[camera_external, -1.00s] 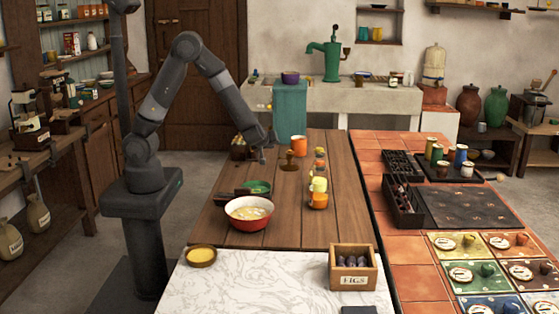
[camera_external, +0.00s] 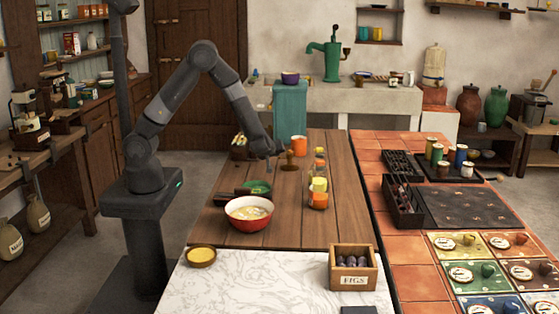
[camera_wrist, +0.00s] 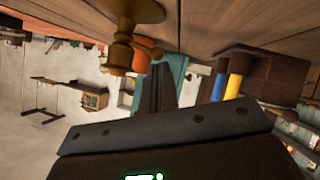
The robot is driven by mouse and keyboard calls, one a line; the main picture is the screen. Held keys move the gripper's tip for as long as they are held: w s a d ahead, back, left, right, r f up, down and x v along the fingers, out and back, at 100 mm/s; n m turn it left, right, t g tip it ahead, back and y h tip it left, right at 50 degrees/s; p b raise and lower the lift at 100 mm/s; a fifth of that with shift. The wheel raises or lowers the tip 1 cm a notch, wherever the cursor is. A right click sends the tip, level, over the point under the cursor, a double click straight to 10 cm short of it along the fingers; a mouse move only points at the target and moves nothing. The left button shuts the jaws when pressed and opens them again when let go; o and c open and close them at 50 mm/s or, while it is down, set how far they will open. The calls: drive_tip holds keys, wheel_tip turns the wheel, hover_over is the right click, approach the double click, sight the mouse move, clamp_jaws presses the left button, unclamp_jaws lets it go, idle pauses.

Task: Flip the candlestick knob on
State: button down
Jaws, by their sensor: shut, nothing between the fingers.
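The candlestick (camera_external: 289,163) stands on the brown wooden table, a short brass-brown piece near the row of jars. In the wrist view the brass candlestick (camera_wrist: 119,56) appears upside down, its wide base at the top edge. A small brass knob (camera_wrist: 150,47) sticks out from its side. In the wrist view the dark fingers of my gripper (camera_wrist: 157,85) are shut and empty, close to the knob. I cannot tell whether they touch it.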

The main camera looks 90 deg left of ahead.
drive_tip(key=shift+s+f, duration=0.35)
drive_tip(key=shift+f, duration=0.15)
idle(0.4)
drive_tip(key=shift+s+f, duration=0.1)
drive_tip(key=shift+f, duration=0.15)
drive_tip(key=shift+s+f, duration=0.2)
drive_tip(key=shift+f, duration=0.85)
drive_tip(key=shift+f, duration=0.1)
idle(1.0)
drive_tip(key=shift+r, duration=0.85)
drive_tip(key=shift+s, duration=0.1)
